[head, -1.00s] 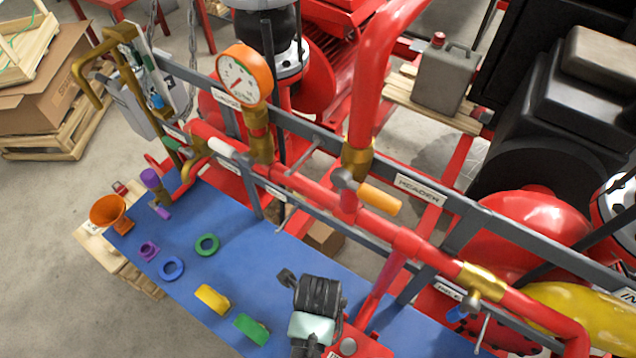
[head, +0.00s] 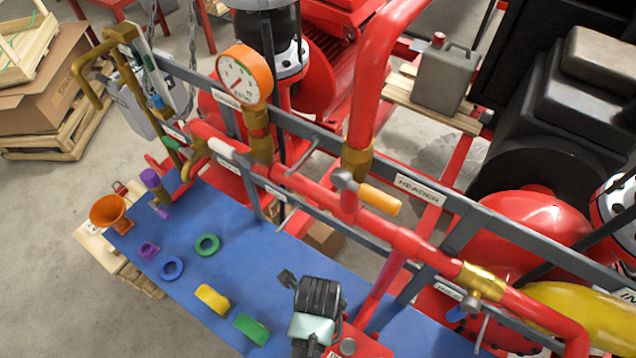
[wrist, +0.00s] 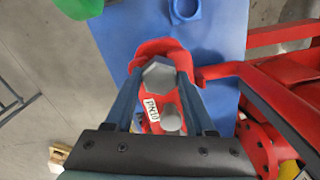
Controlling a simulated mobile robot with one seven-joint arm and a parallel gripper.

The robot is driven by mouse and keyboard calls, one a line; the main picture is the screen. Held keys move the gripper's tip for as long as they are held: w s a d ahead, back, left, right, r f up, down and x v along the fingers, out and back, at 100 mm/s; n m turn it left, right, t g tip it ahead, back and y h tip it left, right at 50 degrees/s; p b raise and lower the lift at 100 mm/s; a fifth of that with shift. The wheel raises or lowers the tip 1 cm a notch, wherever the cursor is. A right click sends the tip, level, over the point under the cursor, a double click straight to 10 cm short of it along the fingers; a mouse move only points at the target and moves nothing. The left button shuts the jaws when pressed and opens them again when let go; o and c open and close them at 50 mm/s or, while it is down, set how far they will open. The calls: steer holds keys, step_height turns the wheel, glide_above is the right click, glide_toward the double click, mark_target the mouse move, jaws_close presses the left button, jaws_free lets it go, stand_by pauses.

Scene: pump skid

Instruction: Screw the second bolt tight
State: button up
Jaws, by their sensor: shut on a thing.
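A grey hex bolt head (wrist: 157,76) sits on a red bracket (wrist: 153,48) in the wrist view. My gripper (wrist: 160,82) has one dark finger on each side of this head and is shut on it. A second grey bolt head (wrist: 172,122) shows closer to the gripper's base, between the fingers and beside a white label (wrist: 151,110). In the head view, one grey bolt head (head: 347,346) shows on red metal at the bottom edge, just right of my wrist. My fingertips are hidden there. How deep either bolt sits cannot be told.
Red header pipe (head: 310,185) and grey rails run behind my arm. Red framework (wrist: 275,80) stands close on the right in the wrist view.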

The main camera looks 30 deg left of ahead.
jaws_close()
steer(key=m+p, duration=0.2)
steer(key=m, duration=0.1)
steer(key=shift+r, duration=0.2)
steer(key=m, duration=0.2)
steer(key=shift+f+m, duration=0.2)
steer(key=shift+m, duration=0.2)
steer(key=o, duration=0.8)
jaws_free()
steer(key=shift+r, duration=0.1)
step_height(320, 180, up, 13)
steer(key=shift+f+b, duration=0.1)
steer(key=shift+b, duration=0.7)
